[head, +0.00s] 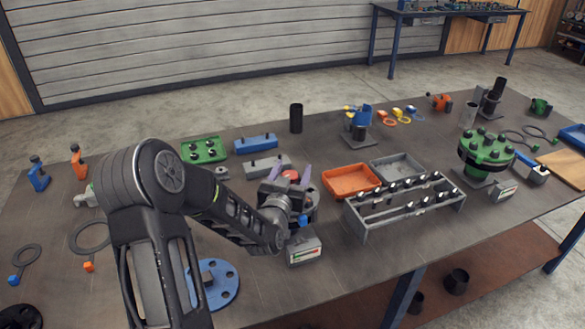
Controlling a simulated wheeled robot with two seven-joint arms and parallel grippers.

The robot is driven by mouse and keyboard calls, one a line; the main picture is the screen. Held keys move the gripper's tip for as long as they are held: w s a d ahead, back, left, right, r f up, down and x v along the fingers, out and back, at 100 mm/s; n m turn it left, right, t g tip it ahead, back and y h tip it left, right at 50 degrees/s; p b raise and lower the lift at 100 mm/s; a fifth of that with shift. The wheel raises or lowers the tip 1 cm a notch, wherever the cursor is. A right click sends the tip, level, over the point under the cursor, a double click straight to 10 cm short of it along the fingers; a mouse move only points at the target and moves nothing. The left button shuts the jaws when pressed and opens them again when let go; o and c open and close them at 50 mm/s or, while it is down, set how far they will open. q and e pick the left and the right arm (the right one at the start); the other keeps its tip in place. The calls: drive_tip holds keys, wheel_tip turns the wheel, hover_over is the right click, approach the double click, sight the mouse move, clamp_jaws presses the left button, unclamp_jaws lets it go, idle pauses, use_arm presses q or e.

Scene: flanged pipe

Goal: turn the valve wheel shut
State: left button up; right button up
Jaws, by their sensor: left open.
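My left arm comes in from the lower left and hides much of the middle of the bench. My left gripper (289,172) is open, with its two purple-tinted fingers apart on either side of a small red part (291,175). This red part sits over a dark round body (311,211), mostly hidden by my gripper and wrist; it may be the valve, but the wheel's rim cannot be made out. I cannot tell whether my fingers touch anything. My right gripper is out of view.
An orange tray (351,181), a grey tray (397,168) and a grey rack of bolts (408,205) stand to the right. A green flange (486,150) is farther right. A dark cylinder (296,118) and blue blocks (256,143) stand behind. The front right bench top is clear.

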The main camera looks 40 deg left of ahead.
use_arm(q)
drive_tip(key=shift+c, duration=0.3)
clamp_jaws()
idle(0.4)
drive_tip(key=h+b, duration=0.1)
drive_tip(key=m+h+b, duration=0.1)
drive_tip(key=shift+d+f+t+b, duration=0.1)
drive_tip(key=shift+f+t+b, duration=0.1)
drive_tip(key=shift+t+b, duration=0.15)
drive_tip(key=shift+d+m+h+b, duration=0.15)
drive_tip(key=shift+m+h+b, duration=0.6)
drive_tip(key=shift+m+h, duration=0.15)
drive_tip(key=shift+d+r+m+t+h+b, duration=0.1)
drive_tip(key=shift+m+t+h+b, duration=0.15)
drive_tip(key=shift+h, duration=0.3)
drive_tip(key=shift+d+m+h+b, duration=0.15)
drive_tip(key=shift+m+h, duration=0.2)
drive_tip(key=shift+h, duration=0.2)
drive_tip(key=shift+d+r+m+h, duration=0.15)
drive_tip(key=shift+m+h, duration=0.4)
drive_tip(key=shift+h, duration=0.35)
drive_tip(key=shift+d+f+m+h, duration=0.1)
drive_tip(key=shift+m+h, duration=0.45)
drive_tip(key=shift+h, duration=0.35)
drive_tip(key=shift+r, duration=0.1)
